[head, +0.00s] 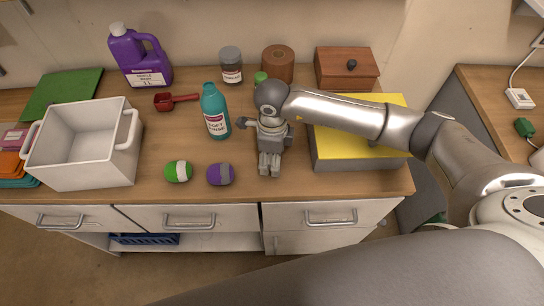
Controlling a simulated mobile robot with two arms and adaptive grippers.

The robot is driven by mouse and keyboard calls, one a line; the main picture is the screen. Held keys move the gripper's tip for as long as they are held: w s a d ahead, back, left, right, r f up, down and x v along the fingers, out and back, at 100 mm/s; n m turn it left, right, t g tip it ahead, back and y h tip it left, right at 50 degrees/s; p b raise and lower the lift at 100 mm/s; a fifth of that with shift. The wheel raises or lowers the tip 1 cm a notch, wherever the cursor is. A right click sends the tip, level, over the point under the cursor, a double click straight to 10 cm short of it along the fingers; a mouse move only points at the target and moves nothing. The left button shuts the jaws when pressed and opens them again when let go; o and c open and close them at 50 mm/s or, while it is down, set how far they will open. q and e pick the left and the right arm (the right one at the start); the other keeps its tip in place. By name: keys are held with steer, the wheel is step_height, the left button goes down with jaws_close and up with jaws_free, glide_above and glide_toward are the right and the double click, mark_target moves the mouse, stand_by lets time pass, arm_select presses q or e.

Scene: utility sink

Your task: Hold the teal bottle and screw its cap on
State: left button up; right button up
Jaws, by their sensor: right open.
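The teal bottle (215,115) stands upright on the wooden counter, with a white and red label facing front and a narrow teal top. A small green round object (260,77) lies behind my right wrist and is partly hidden by it; I cannot tell whether it is the cap. My right gripper (270,172) is open, to the right of the bottle and nearer the counter's front edge. It points toward the front, its fingers close together, with nothing seen between them. It does not touch the bottle. My left gripper is out of view.
A yellow-topped box (345,160) lies right, under my arm.

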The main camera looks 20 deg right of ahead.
steer(key=c, duration=0.8)
steer(key=shift+r, duration=0.1)
steer(key=shift+r, duration=0.5)
steer(key=s+a+r+b, duration=0.1)
steer(key=s+r, duration=0.3)
steer(key=s+a+r+b, duration=0.1)
steer(key=s+r+b, duration=0.1)
steer(key=s+r, duration=0.2)
steer(key=s+a+r+b, duration=0.1)
steer(key=s+r, duration=0.2)
steer(key=s, duration=0.2)
steer(key=shift+s+a+r+b, duration=0.3)
steer(key=shift+a+r, duration=0.1)
